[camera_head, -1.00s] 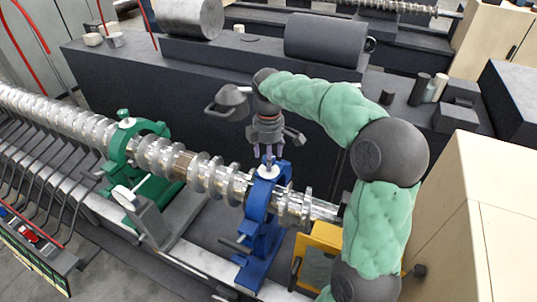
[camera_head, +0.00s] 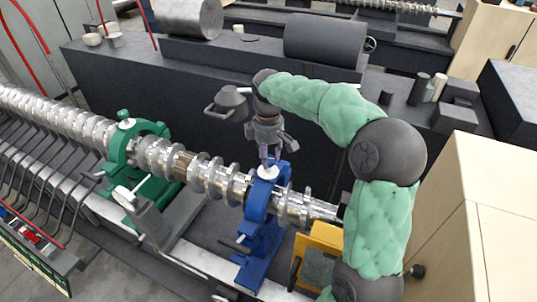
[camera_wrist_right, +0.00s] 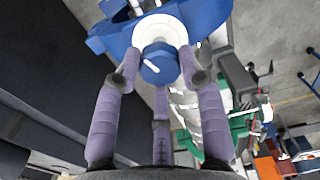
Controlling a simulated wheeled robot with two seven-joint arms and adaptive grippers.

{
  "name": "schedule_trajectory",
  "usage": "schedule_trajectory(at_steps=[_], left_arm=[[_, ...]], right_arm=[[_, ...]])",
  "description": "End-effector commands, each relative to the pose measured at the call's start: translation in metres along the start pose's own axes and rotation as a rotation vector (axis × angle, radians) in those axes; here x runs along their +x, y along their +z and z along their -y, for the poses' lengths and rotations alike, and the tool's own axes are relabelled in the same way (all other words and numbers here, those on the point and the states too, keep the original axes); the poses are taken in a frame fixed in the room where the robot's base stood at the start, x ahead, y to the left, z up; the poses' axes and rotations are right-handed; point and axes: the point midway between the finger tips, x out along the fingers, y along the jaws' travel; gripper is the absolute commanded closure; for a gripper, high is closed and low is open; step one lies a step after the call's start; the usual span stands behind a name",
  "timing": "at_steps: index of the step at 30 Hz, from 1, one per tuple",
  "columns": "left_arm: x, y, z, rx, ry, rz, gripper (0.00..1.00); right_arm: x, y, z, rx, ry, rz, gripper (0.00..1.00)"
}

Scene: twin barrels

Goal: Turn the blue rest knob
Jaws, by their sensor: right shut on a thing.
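The blue rest (camera_head: 262,222) stands around the shiny screw shaft (camera_head: 215,178), to the right of a similar green rest (camera_head: 127,145). On its top is a white round collar (camera_head: 267,172). In the right wrist view the blue knob (camera_wrist_right: 158,66) sits in front of a white collar (camera_wrist_right: 160,32), with a small white mark on its face. My right gripper (camera_head: 269,158) comes down onto the top of the blue rest. Its three purple fingers close around the knob in the wrist view (camera_wrist_right: 160,85). The knob is hidden by the fingers in the head view. My left gripper is not seen.
A yellow block (camera_head: 318,256) stands right of the blue rest. A dark machine bed (camera_head: 200,95) lies behind the shaft. A dark part with a looped handle (camera_head: 229,101) is left of my wrist. A pale cabinet (camera_head: 490,200) stands at the right.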

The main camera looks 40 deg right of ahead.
Motion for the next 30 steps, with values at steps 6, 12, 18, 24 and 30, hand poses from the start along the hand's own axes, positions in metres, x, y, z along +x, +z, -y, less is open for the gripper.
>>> schedule_trajectory(at_steps=[6, 12, 18, 24, 30], left_arm=[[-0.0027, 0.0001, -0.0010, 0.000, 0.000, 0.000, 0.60], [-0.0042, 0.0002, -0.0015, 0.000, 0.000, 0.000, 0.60], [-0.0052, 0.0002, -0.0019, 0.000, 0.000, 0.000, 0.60], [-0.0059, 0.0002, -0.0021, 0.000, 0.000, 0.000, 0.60], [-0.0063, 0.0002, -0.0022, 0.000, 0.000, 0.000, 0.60]], right_arm=[[-0.0004, -0.0006, -0.0001, 0.205, -0.002, -0.002, 0.92], [-0.0001, -0.0006, -0.0003, 0.395, -0.003, -0.002, 0.92], [0.0000, -0.0005, -0.0006, 0.585, -0.003, -0.002, 0.92], [-0.0006, -0.0003, -0.0012, 0.769, -0.003, -0.003, 0.92], [-0.0005, 0.0000, -0.0014, 0.926, -0.004, -0.003, 0.92]])
